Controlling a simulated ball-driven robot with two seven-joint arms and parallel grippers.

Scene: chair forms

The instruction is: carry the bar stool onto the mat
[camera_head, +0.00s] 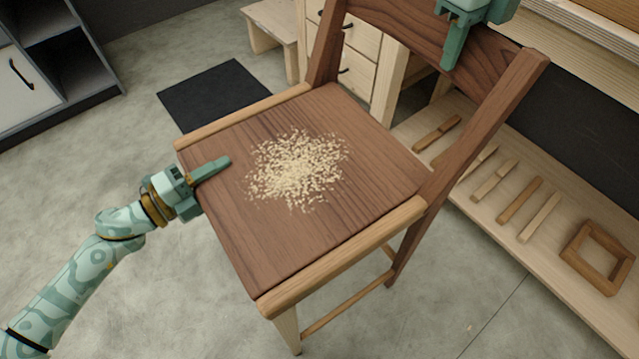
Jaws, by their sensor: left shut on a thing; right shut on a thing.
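The bar stool (345,230), a dark wooden seat with lighter side rails and a tall backrest (405,25), fills the middle of the view. A heap of pale shavings (297,168) lies on its seat. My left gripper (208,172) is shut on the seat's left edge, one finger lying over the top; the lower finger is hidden. My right gripper (458,40) is shut on the backrest's top rail, partly cut off by the upper edge of the view. The black mat (205,88) lies on the floor beyond the seat, partly hidden behind it.
A low shelf (480,215) with several wooden strips and a square wooden frame (597,257) runs along the right. A drawer cabinet (370,70) and a small wooden stool (270,22) stand behind. A grey cabinet (45,75) is at upper left. Concrete floor is clear at left.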

